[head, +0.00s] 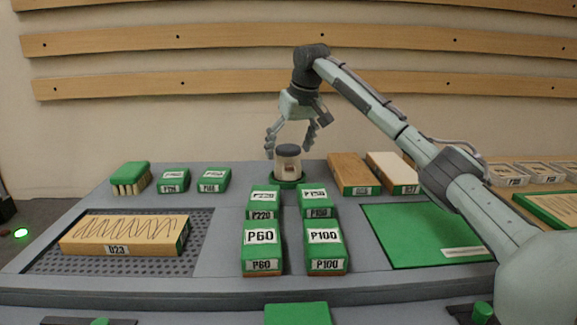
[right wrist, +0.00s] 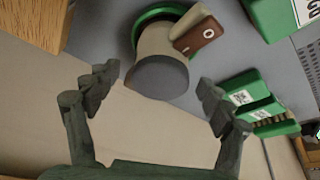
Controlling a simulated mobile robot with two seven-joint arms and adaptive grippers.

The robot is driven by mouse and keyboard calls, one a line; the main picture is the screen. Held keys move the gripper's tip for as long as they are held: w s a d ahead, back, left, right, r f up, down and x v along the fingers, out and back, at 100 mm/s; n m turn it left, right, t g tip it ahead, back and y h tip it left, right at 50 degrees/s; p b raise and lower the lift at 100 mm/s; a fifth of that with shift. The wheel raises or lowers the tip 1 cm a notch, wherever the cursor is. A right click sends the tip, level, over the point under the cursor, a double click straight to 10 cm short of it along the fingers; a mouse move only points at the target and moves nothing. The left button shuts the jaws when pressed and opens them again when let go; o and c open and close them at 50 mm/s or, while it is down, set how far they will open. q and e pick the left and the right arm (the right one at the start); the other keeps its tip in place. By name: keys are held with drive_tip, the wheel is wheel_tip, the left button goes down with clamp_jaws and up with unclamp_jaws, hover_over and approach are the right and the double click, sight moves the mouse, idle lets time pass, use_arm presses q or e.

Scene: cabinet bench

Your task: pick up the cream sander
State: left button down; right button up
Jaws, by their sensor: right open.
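The cream sander (head: 287,164) stands upright at the back middle of the bench, with a grey cap on top and a green base. It also shows in the right wrist view (right wrist: 165,48), with a brown and cream switch on its side. My right gripper (head: 291,147) is open and above the sander in the head view. In the right wrist view its two fingers (right wrist: 155,85) are apart, with the sander's grey cap just beyond and between the fingertips, and nothing is held. My left gripper is in neither view.
Green sanding blocks labelled P220, P150, P60 (head: 262,250) and P100 (head: 324,250) stand in front of the sander. Wooden boards (head: 352,172) lie to its right. A perforated panel (head: 60,255) with a wooden board (head: 125,234) is at left. A green mat (head: 415,225) lies at right.

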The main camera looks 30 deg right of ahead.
drive_tip(key=shift+x, duration=1.1)
drive_tip(key=shift+r, duration=0.15)
clamp_jaws()
